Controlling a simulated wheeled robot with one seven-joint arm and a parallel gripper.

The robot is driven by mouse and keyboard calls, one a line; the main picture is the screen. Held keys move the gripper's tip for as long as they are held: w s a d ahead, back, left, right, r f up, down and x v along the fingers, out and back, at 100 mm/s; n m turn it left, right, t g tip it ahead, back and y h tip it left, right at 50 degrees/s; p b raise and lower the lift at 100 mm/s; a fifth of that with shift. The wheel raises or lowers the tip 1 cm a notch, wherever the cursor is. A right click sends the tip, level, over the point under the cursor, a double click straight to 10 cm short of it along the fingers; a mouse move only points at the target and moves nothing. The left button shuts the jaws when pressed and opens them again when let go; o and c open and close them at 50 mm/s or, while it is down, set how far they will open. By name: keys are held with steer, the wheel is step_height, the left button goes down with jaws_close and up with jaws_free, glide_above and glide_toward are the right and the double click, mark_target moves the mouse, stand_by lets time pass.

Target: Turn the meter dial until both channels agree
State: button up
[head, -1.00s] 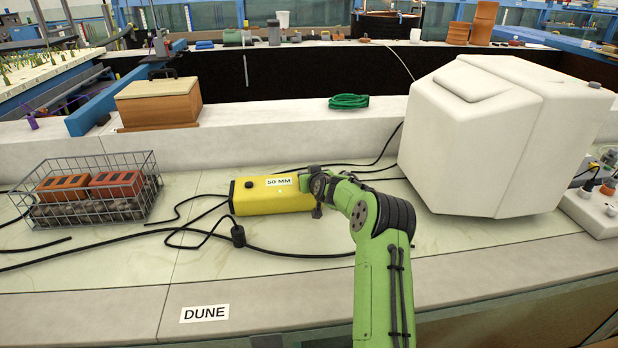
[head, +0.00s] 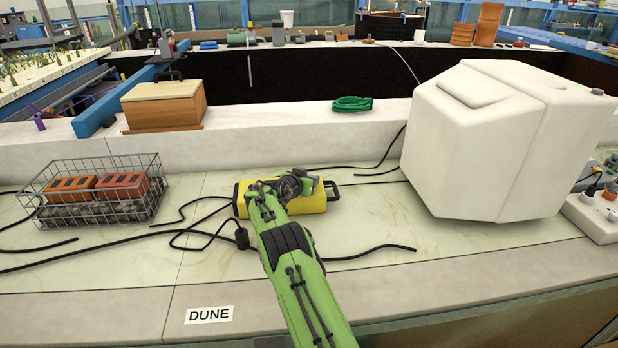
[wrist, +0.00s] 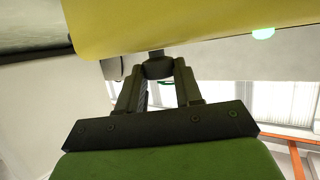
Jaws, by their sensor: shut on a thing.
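The meter is a yellow box (head: 314,203) on the pale bench in the head view, with a black handle at its right end. Its yellow body (wrist: 190,22) fills the top of the wrist view. My gripper (wrist: 160,74) is shut on a small dark dial (wrist: 158,68) beneath the yellow edge. A pale green light (wrist: 262,33) shows on the meter to the right. In the head view my green arm crosses the meter's front and hides its dial and label. No channel readings can be made out.
A wire basket with bricks (head: 100,190) stands left. A large white block-shaped housing (head: 490,140) stands right, near a white socket strip (head: 592,215). Black cables (head: 90,262) cross the bench around the meter. A wooden box (head: 163,103) and green coil (head: 351,104) sit behind.

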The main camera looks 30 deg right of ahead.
steer(key=shift+m+g+p, duration=0.3)
steer(key=shift+m+g, duration=0.3)
steer(key=shift+g, duration=0.1)
steer(key=o, duration=1)
steer(key=shift+o, duration=0.2)
steer(key=shift+s+a+r, duration=0.25)
steer(key=shift+a, duration=0.15)
steer(key=p+v, duration=0.1)
steer(key=v, duration=1.3)
steer(key=shift+a+f, duration=0.25)
steer(key=shift+a, duration=0.2)
steer(key=shift+s, duration=0.1)
